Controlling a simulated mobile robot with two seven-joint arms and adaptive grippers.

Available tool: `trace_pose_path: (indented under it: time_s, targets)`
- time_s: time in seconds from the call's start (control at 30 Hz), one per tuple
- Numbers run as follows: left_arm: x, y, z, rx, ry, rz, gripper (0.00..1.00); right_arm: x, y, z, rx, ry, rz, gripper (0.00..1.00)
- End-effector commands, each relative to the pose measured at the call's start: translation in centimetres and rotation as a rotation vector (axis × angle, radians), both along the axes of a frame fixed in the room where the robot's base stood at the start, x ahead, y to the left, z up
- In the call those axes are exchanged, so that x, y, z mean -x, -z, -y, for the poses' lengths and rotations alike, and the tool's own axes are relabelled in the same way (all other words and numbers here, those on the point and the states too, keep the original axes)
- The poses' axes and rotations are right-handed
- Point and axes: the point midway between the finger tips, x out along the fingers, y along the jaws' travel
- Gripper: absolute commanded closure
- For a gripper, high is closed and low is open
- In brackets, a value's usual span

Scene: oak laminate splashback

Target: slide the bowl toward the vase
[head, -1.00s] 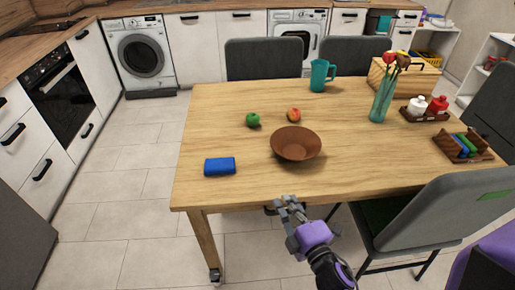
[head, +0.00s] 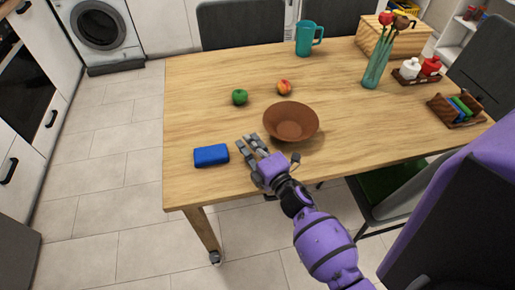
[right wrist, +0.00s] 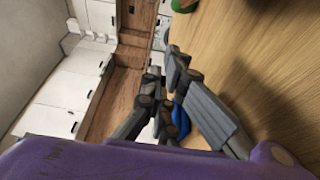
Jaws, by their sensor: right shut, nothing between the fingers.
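A brown bowl (head: 291,122) sits on the wooden table (head: 330,75), near its front edge. The glass vase (head: 376,70) with red and dark flowers stands further back and to the right, apart from the bowl. My right gripper (head: 249,143) is at the table's front edge, to the left and front of the bowl, between it and the blue block. I cannot tell whether it touches the bowl. Its fingers are shut and empty; they also show in the right wrist view (right wrist: 165,105). My left gripper is in neither view.
A blue block (head: 211,156) lies left of my right gripper. A green apple (head: 239,97) and a red-orange fruit (head: 284,87) lie behind the bowl. A teal jug (head: 305,40) stands at the back. The table between bowl and vase is clear.

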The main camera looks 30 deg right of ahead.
Motion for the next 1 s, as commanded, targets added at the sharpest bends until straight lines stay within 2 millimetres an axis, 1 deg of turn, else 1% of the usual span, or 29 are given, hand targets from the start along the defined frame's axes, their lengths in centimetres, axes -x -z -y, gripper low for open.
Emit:
trace_pose_path:
  time_s: [0.03,0.17,0.2,0.3,0.4,0.53,0.87,0.97,1.0]
  targets:
    - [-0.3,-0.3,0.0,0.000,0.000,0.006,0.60,-1.3,-0.4,-0.2,0.000,0.000,0.004,1.00]
    - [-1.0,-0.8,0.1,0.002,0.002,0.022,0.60,-3.8,-0.2,-0.4,-0.001,0.000,0.002,1.00]
    - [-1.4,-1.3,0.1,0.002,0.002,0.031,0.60,-3.2,-0.2,0.7,0.003,0.003,-0.001,1.00]
    - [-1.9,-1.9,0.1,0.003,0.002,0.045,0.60,-2.8,-0.2,2.1,0.001,0.002,0.000,1.00]
    - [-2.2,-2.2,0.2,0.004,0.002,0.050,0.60,-2.6,-0.2,2.9,0.000,0.000,0.001,1.00]
    - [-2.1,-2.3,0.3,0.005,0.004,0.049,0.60,-2.4,-0.1,3.5,-0.001,0.001,0.000,1.00]
    - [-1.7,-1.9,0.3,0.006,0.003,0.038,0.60,-2.3,0.1,3.6,-0.001,0.001,-0.001,1.00]
    - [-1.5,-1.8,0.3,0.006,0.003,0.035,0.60,-2.1,0.1,4.5,0.002,0.001,-0.002,1.00]
    - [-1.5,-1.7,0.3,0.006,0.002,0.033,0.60,-2.0,0.2,5.2,0.003,0.001,-0.003,1.00]
